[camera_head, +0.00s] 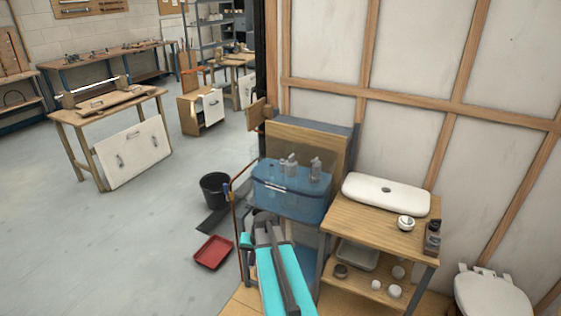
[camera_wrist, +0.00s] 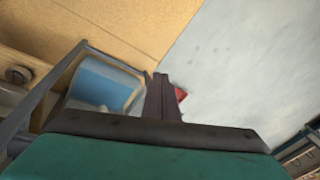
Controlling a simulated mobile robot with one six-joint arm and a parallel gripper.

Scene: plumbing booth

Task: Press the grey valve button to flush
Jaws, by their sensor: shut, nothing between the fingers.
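I cannot make out a grey valve button in either view. A white toilet (camera_head: 492,297) stands at the lower right of the head view, cut off by the bottom edge, with small pale fittings at its back edge. My gripper (camera_head: 266,232) is at the lower middle of the head view, in front of the trolley and well left of the toilet. In the wrist view my gripper (camera_wrist: 160,82) points out over the floor, its dark fingers together and empty. The toilet is not in the wrist view.
A wooden stand with a white basin (camera_head: 385,194) lies between my gripper and the toilet. A trolley holds a blue bin (camera_head: 292,190) with bottles. A black bucket (camera_head: 215,190) and a red tray (camera_head: 213,252) stand on the floor. Open grey floor (camera_head: 100,250) lies left.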

